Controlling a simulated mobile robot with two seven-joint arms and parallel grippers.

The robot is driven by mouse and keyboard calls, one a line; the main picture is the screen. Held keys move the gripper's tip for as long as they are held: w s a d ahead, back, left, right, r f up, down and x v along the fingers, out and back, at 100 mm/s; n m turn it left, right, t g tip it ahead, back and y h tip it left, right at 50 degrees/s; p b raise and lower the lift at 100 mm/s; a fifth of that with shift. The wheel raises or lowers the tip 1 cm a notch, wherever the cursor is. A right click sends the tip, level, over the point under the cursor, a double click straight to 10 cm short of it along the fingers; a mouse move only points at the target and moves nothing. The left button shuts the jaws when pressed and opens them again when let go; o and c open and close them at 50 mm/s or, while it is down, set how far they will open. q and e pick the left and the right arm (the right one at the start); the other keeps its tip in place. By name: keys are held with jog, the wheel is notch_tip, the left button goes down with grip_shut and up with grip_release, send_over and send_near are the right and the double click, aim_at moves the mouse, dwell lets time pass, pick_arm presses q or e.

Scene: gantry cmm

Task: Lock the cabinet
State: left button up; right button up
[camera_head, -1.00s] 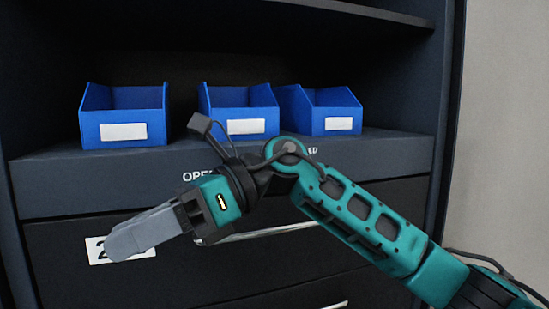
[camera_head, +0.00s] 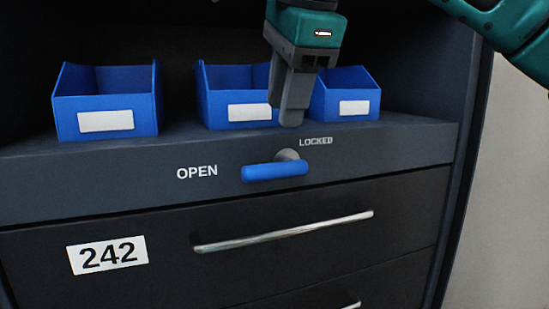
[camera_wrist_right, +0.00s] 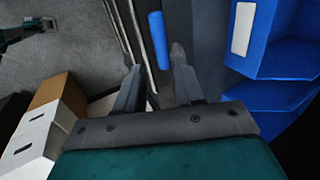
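The cabinet's lock handle is a blue lever (camera_head: 275,171) on a round grey pivot, on the dark strip above the drawers. It lies nearly level, its free end pointing left towards the word OPEN (camera_head: 197,172). My right gripper (camera_head: 283,114) points down just above the pivot, open and empty. In the right wrist view the blue lever (camera_wrist_right: 158,40) shows between its parted fingers (camera_wrist_right: 156,62), not gripped. A small teal arm end (camera_wrist_right: 45,25) at that view's upper left looks like my left gripper; its fingers are too small to judge.
Blue bins (camera_head: 107,103), (camera_head: 237,97) and (camera_head: 350,95) stand on the shelf behind my right gripper. Below the handle is a drawer with a metal bar handle (camera_head: 285,232) and a 242 label (camera_head: 107,255). White and brown boxes (camera_wrist_right: 45,125) stand on the floor.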

aim_at(272, 165)
jog(key=x, duration=1)
jog(key=shift+w+a+f, duration=0.1)
jog(key=shift+f, duration=0.15)
grip_shut()
